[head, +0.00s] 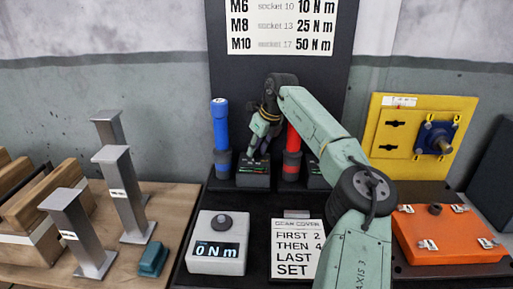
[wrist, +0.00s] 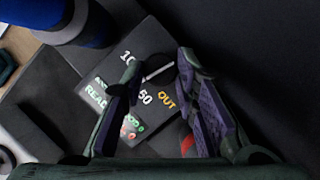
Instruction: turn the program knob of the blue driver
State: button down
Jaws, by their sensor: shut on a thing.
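The blue driver (head: 221,130) stands upright in its dark holder at the back, and its blue body shows at the upper left of the wrist view (wrist: 75,20). Beside it is a black control box (head: 253,181) with the marks 10, 50 and OUT and green lit text (wrist: 96,94). The dark program knob (wrist: 160,72) has a pale pointer line and sits between the marks. My gripper (wrist: 158,66) comes down over the box with its fingers on either side of the knob, shut on it. In the head view my gripper (head: 257,150) hides the knob.
A red driver (head: 293,140) stands just right of my gripper. In front are a grey meter (head: 216,262) reading 0 N m and a white instruction card (head: 297,250). An orange case (head: 440,240) lies at right below a yellow panel (head: 400,110). Metal posts (head: 125,195) stand at left.

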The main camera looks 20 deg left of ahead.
aim_at(257, 151)
jog(key=c, duration=1.2)
grip_release()
jog(key=shift+c, duration=0.2)
jog(key=shift+r, duration=0.1)
notch_tip(257, 151, up, 10)
